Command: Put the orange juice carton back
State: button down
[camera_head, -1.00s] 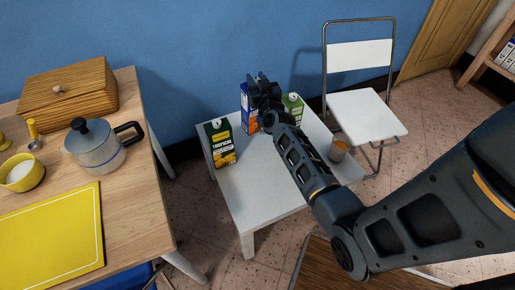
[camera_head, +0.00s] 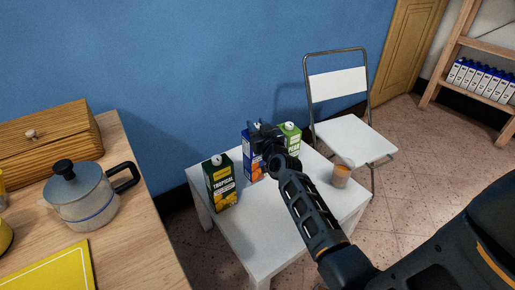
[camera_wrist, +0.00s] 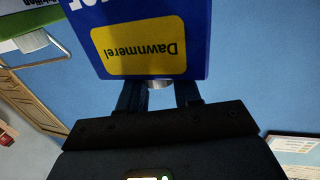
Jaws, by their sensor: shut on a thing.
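The orange juice carton, blue with an orange lower part (camera_head: 256,168), is at the back of the small white table (camera_head: 261,238), between a dark green carton marked TROPICAL (camera_head: 221,185) and a green and white carton (camera_head: 291,135). My gripper (camera_head: 263,130) is over its top from above, hiding part of it. In the wrist view the carton's blue face (camera_wrist: 199,20) with a yellow Dawnmerel label shows upside down, and my gripper (camera_wrist: 160,88) is shut at its silvery cap. I cannot tell if its base touches the table.
A glass with orange-brown contents (camera_head: 341,174) stands at the table's right. A white folding chair (camera_head: 352,140) is behind it. A wooden shelf (camera_head: 461,45) with several blue and white cartons is at far right. The left counter holds a pot (camera_head: 82,198) and wooden box (camera_head: 45,143).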

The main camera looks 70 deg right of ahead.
jog(key=shift+f+b, duration=1.95)
jog(key=shift+f, duration=0.25)
jog(key=shift+f, duration=0.15)
jog(key=c, duration=0.8)
grip_release()
jog(key=shift+f, duration=0.1)
